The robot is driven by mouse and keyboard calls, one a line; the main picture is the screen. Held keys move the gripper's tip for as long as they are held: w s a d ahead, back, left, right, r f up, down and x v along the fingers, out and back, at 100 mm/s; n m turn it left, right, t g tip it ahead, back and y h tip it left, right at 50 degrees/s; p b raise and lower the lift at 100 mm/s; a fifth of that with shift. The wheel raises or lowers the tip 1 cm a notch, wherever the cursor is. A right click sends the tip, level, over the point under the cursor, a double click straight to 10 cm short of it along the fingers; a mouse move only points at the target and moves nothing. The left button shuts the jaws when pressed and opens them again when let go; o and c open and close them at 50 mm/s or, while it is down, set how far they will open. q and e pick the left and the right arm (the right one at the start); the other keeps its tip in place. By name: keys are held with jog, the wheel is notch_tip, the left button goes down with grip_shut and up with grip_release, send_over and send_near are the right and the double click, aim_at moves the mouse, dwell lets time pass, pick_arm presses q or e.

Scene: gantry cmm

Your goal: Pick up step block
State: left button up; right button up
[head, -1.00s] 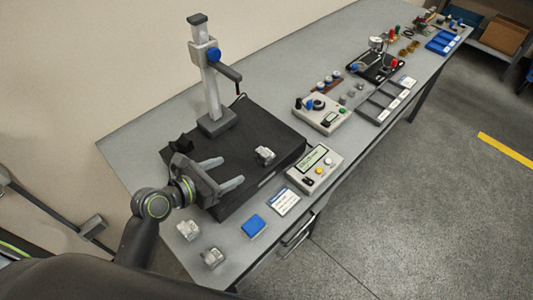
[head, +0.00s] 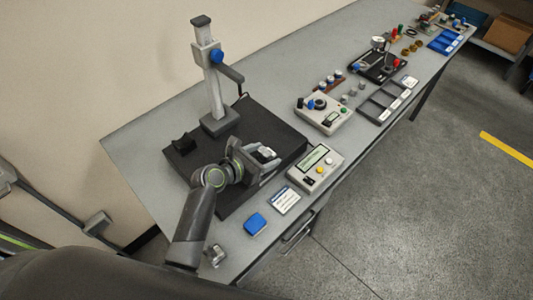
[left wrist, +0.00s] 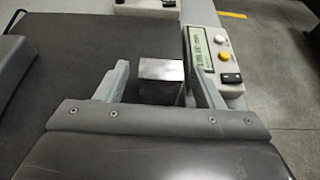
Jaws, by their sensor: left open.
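The step block, a small silvery metal block (head: 265,153), sits on the black plate (head: 228,200) below the measuring stand. My left gripper (head: 267,163) is open over the plate, with its fingers reaching to the block. In the left wrist view the block (left wrist: 161,80) stands between the two open fingers (left wrist: 161,85). My right gripper is not in view.
A measuring stand (head: 213,85) rises at the plate's back. A readout box (head: 316,168) stands close to the right of the plate. A blue pad (head: 255,223), a label card (head: 284,200) and another metal block (head: 215,255) lie in front.

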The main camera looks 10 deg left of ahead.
pick_arm(q)
jog(key=shift+w+d+f, duration=0.3)
jog(key=shift+w, duration=0.15)
